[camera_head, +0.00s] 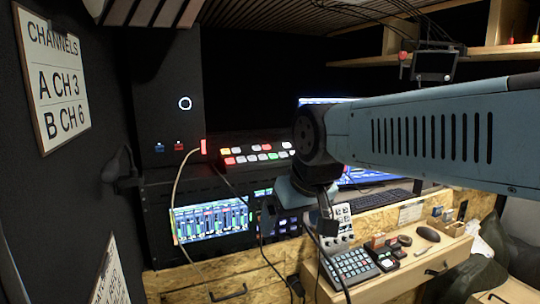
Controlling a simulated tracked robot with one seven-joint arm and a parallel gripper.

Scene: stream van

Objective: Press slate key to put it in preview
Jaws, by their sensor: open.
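My gripper (297,217) hangs down in front of and below the panel, open and empty, pointing toward the desk. It is apart from the panel keys. My arm comes in from the right and hides part of the screens behind. A second key pad (346,264) with many small keys lies on the lower right desk.
A rack screen (212,222) with level meters is at left, with cables hanging in front. A small mixer (339,226), a keyboard (386,197) and a mouse (428,234) are on the right. A wall sign (56,75) reads CHANNELS, A CH 3, B CH 6.

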